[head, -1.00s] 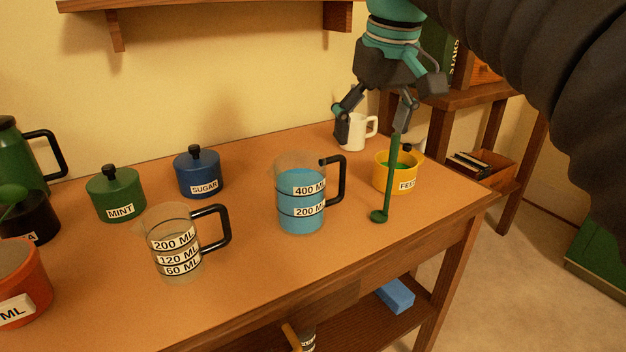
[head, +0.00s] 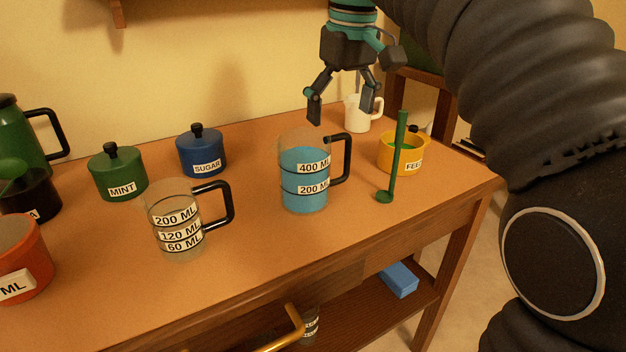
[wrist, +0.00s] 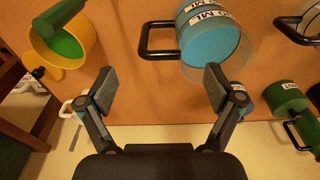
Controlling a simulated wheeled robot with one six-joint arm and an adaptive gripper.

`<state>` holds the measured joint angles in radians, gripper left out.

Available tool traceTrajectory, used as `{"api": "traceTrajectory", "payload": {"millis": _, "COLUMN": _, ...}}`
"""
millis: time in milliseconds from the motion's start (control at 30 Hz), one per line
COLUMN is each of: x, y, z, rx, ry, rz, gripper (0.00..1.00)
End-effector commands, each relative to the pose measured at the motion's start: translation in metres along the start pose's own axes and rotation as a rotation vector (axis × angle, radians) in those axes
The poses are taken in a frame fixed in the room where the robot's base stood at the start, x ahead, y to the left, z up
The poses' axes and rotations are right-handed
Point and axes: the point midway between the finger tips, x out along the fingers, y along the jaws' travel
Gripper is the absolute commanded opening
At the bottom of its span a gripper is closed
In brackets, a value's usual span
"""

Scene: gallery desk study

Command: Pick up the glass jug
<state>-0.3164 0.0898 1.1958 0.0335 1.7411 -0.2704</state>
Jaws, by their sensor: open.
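Two clear jugs with black handles stand upright on the desk. The larger jug (head: 305,196), marked 400 ML and 200 ML, holds blue liquid; the smaller jug (head: 178,228), marked 200, 120 and 60 ML, stands at its front left. The frames do not settle which one is meant. My gripper (head: 342,108) is open and empty, above and behind the blue-filled jug in the head view. In the wrist view, my gripper (wrist: 158,88) has its fingers spread, with the blue-filled jug (wrist: 215,45) beyond the right fingertip and its handle (wrist: 146,42) between the fingertip directions.
A white mug (head: 356,116) is behind. Blue (head: 200,156) and green (head: 116,178) lidded pots stand left. Bare desk (head: 250,255) lies in front of the jugs.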

Motion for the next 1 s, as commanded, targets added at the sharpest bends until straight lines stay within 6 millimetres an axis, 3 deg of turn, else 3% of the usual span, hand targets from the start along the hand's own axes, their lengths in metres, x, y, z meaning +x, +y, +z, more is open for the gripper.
{"api": "traceTrajectory", "payload": {"millis": 167, "x": 0.01, "y": 0.0, "z": 0.0, "rx": 0.0, "ry": 0.001, "rz": 0.0, "gripper": 0.92}}
{"api": "traceTrajectory", "payload": {"millis": 500, "x": 0.052, "y": -0.001, "z": 0.001, "rx": -0.001, "ry": 0.0, "rz": 0.0, "gripper": 0.92}}
{"api": "traceTrajectory", "payload": {"millis": 833, "x": 0.058, "y": -0.001, "z": 0.001, "rx": 0.0, "ry": 0.001, "rz": 0.0, "gripper": 0.92}}
{"api": "traceTrajectory", "payload": {"millis": 1000, "x": 0.058, "y": -0.001, "z": 0.001, "rx": 0.0, "ry": 0.001, "rz": 0.0, "gripper": 0.52}}
